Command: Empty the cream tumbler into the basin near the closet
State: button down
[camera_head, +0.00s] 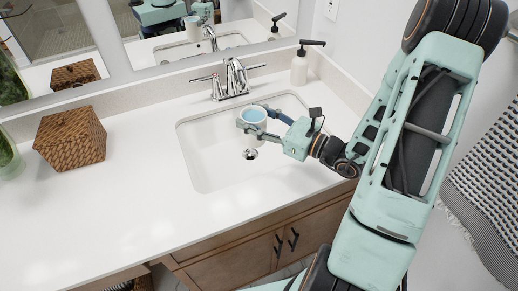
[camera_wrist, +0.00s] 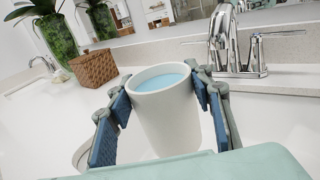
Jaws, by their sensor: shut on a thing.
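The cream tumbler (camera_wrist: 165,112) is held between the two blue-padded fingers of my gripper (camera_wrist: 165,105) in the wrist view. It is upright or nearly so, and light blue liquid shows near its rim. In the head view the tumbler (camera_head: 252,124) is over the white basin (camera_head: 205,158), above and a little behind the drain. My gripper (camera_head: 256,122) reaches it from the right and is shut on it. The tumbler's lower part is hidden by my gripper's body in the wrist view.
A chrome faucet (camera_head: 234,78) stands behind the basin, close to the tumbler. A soap dispenser (camera_head: 301,64) stands at the back right. A woven box (camera_head: 70,138) is on the counter at left, beside a green vase (camera_head: 8,155). The counter (camera_head: 120,215) between is clear.

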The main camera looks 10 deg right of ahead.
jog(key=f+g+b, duration=0.1)
jog(key=b, duration=0.1)
jog(key=f+n+g+y+b, duration=0.1)
jog(key=f, duration=0.1)
jog(key=shift+s+a+n+y+b, duration=0.2)
jog(key=shift+s+n+y+b, duration=0.1)
jog(key=shift+s+b, duration=0.05)
jog(key=shift+s+f+n+g+y+b, duration=0.3)
jog(key=shift+f+g+b, duration=0.15)
jog(key=shift+b, duration=0.2)
jog(key=shift+s+f+n+g+y+b, duration=0.2)
jog(key=shift+f+n+g+b, duration=0.15)
jog(key=shift+f+b, duration=0.25)
jog(key=shift+r, duration=0.15)
jog(key=shift+r+m+p, duration=0.25)
jog(key=shift+p, duration=0.15)
jog(key=shift+m, duration=0.3)
jog(key=shift+w+r+m+p, duration=0.1)
jog(key=shift+r+m+p, duration=0.2)
jog(key=shift+p, duration=0.3)
jog(key=shift+f, duration=0.25)
jog(key=shift+r, duration=0.15)
jog(key=shift+w+f+m, duration=0.1)
jog(key=shift+f+m, duration=0.45)
jog(key=shift+m, duration=0.55)
